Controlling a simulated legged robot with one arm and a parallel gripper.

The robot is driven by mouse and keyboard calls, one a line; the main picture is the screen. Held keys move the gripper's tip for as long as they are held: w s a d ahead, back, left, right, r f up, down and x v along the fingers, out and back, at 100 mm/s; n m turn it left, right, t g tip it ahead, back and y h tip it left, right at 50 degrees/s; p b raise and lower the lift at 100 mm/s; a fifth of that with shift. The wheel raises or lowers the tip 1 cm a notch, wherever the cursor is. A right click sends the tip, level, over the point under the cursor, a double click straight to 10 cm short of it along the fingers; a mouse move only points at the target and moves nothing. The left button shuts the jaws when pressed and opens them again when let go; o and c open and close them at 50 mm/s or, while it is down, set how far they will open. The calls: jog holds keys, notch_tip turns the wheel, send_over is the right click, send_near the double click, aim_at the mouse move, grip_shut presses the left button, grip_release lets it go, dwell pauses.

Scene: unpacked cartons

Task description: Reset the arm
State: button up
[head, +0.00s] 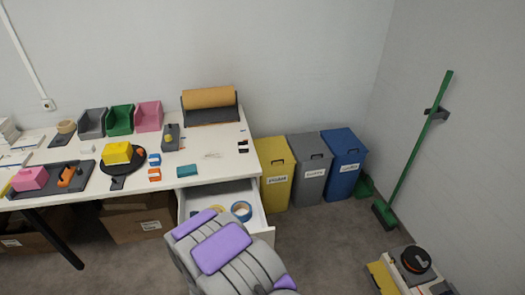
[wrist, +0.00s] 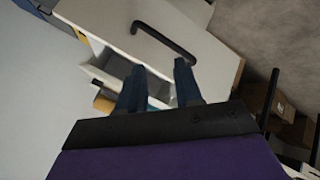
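My arm (head: 222,250) with its purple pads shows at the bottom middle of the head view, in front of the open drawer (head: 258,218) under the table. My gripper (wrist: 158,82) shows in the wrist view as two blue fingers held apart, with nothing between them. The fingertips point toward a white drawer front with a black handle (wrist: 165,38). I cannot tell how far they are from it. In the head view the arm hides the gripper and part of the drawer front.
A blue tape roll (head: 241,211) lies in the drawer. The white table (head: 215,160) above holds several bins and tools. Yellow (head: 276,174), grey (head: 311,168) and blue (head: 343,164) waste bins stand right of it. A green broom (head: 420,148) leans at the right wall. Floor is clear at centre right.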

jog(key=s+d+r+m+g, duration=0.2)
jog(key=d+r, duration=0.1)
jog(key=r, duration=0.4)
jog(key=s+d+r+m+g+y, duration=0.15)
jog(key=d+r, duration=0.25)
jog(key=r, duration=0.4)
jog(key=s+d+r+m+g, duration=0.2)
jog(key=s+d+r+g, duration=0.1)
jog(key=r, duration=0.4)
jog(key=s+d+r+m+g, duration=0.1)
jog(key=s+d+r, duration=0.3)
jog(key=s, duration=0.4)
jog(key=s+d+r+m+g+h, duration=0.1)
jog(key=s+d+r+m, duration=0.1)
jog(key=s+d+r, duration=0.3)
jog(key=s+d+r+m+g+h, duration=0.1)
jog(key=s+d+r+m+g, duration=0.1)
jog(key=s+d+r, duration=0.2)
jog(key=s+d, duration=0.3)
jog(key=s, duration=0.4)
jog(key=shift+s+d+r, duration=0.25)
jog(key=shift+r, duration=0.1)
